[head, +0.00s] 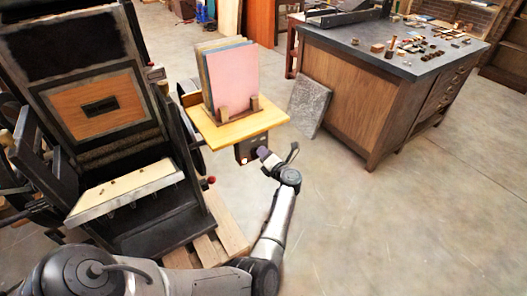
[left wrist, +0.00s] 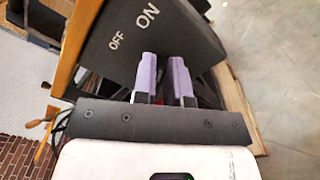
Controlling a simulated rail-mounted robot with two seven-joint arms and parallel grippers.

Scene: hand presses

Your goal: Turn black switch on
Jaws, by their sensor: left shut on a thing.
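The black switch box (head: 248,148) hangs under the wooden shelf of the press in the head view. In the left wrist view the box (left wrist: 112,62) fills the upper middle, with white OFF and ON lettering; ON is to the right of OFF. My left gripper (head: 263,153) is at the box, and its two purple fingers (left wrist: 166,78) stand below the ON lettering with a narrow gap between them. They are shut on the switch, whose lever is mostly hidden between the fingers. Its exact position cannot be told. My right gripper is not in view.
The wooden shelf (head: 238,126) above the box holds several coloured boards (head: 232,78). The large black hand press (head: 100,100) stands left. A grey slab (head: 310,105) leans against a wooden cabinet (head: 345,105) at right. The floor in front of the cabinet is clear.

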